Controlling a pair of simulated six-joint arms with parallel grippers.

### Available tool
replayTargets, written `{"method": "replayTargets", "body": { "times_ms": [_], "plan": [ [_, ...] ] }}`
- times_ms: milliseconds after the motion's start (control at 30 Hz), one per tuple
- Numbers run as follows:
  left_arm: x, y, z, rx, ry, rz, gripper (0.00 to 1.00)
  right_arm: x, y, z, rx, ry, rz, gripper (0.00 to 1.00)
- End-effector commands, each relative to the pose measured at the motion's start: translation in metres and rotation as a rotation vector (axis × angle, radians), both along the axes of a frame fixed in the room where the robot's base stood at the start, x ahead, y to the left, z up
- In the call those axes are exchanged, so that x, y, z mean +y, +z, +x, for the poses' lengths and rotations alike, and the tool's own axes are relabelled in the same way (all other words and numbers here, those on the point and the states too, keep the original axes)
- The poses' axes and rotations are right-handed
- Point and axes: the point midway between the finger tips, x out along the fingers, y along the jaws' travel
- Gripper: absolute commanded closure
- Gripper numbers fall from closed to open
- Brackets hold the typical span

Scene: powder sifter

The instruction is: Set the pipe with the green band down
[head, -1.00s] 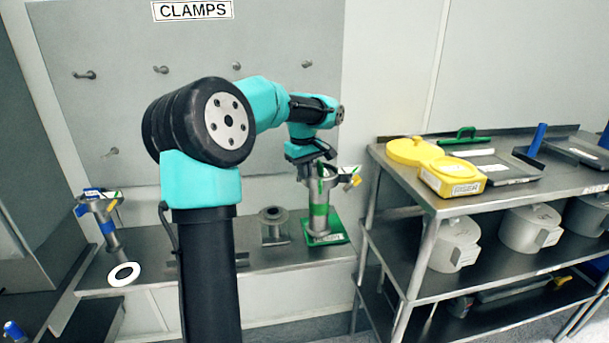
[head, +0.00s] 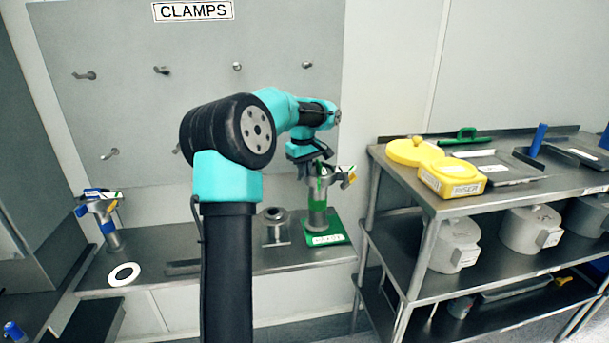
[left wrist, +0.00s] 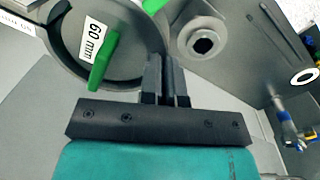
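The pipe with the green band (head: 317,206) is a grey metal tube. It stands upright over the green mat (head: 340,238) at the right end of the low bench, with a clamp around its top. My left gripper (head: 322,160) is at the clamped top. In the left wrist view my left gripper (left wrist: 164,75) has its fingers almost together at the edge of the round clamped end (left wrist: 122,62), which has a green lever and a "60 mm" label. What lies between the fingertips is hidden. I cannot tell whether the pipe's foot touches the mat. My right gripper is not seen.
A flanged metal fitting (head: 274,228) stands just left of the mat. A pipe with a blue band (head: 107,226) and a white ring (head: 124,274) are at the bench's left end. A steel table with a yellow container (head: 452,178) stands close on the right.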

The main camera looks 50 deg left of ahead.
Motion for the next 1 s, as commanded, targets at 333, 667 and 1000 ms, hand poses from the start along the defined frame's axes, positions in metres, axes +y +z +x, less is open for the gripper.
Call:
{"method": "replayTargets", "body": {
  "times_ms": [333,667,1000],
  "plan": [
    [0.001,-0.017,0.000,-0.004,0.001,0.003,1.00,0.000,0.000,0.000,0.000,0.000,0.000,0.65],
    [0.000,-0.021,0.000,0.000,0.001,0.000,0.90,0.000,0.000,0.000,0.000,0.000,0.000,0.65],
    [0.000,-0.021,0.000,0.000,0.000,0.000,0.71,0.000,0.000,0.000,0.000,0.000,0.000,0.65]
  ]
}}
